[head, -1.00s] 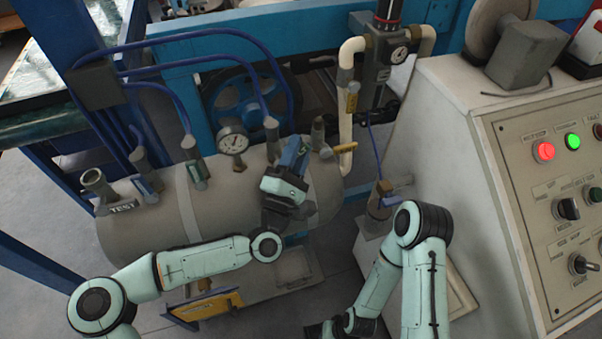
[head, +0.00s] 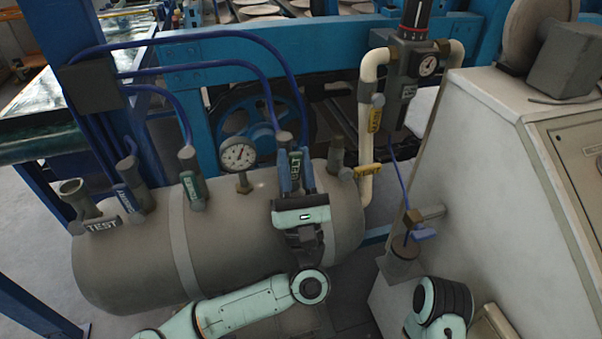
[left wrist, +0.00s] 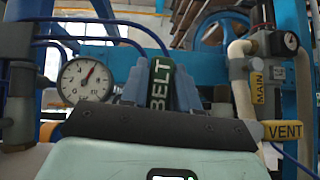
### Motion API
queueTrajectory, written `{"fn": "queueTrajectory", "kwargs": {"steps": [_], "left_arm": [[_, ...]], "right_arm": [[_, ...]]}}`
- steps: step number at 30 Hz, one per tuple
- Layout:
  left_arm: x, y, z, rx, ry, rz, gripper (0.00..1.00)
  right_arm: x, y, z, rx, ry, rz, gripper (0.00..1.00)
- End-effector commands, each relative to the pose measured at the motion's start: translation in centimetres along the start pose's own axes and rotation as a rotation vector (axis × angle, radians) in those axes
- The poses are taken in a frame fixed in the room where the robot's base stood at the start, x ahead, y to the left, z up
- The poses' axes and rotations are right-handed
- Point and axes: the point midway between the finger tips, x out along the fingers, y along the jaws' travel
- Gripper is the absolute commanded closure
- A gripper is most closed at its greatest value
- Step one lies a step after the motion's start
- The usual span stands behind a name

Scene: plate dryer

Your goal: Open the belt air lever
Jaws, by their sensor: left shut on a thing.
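The belt air lever (head: 295,170) is a dark green handle labelled BELT, on a fitting on top of the grey air tank (head: 240,225). In the left wrist view the lever (left wrist: 159,88) stands upright between two blue-grey fingers. My left gripper (head: 294,165) is shut on it from the front, one finger on each side. The lever's lower part and its valve body are partly hidden by the gripper. My right gripper is out of view; only part of the right arm shows at the bottom right.
A round gauge (head: 238,157) stands left of the lever. The yellow VENT lever (head: 368,170) and white pipe (head: 368,120) are close on the right. A control cabinet (head: 490,190) stands further right.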

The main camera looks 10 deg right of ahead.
Motion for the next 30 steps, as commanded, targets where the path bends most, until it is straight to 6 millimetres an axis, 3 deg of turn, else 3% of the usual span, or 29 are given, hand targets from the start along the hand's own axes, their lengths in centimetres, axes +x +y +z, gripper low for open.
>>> {"fn": "queueTrajectory", "kwargs": {"steps": [24,25,26,27,30], "left_arm": [[0.33,0.48,-0.3,-0.089,-0.002,0.085,1.0],[0.33,0.48,-0.3,-0.089,-0.002,0.085,0.63],[0.34,0.49,-0.3,-0.089,-0.002,0.085,0.54],[0.34,0.48,-0.3,-0.089,-0.002,0.085,0.49],[0.34,0.48,-0.31,-0.088,-0.002,0.084,0.49]], "right_arm": [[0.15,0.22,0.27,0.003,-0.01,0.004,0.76],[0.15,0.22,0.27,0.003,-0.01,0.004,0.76],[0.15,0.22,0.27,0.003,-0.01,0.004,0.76],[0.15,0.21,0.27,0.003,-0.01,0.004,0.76],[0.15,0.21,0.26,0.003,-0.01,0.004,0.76]]}}
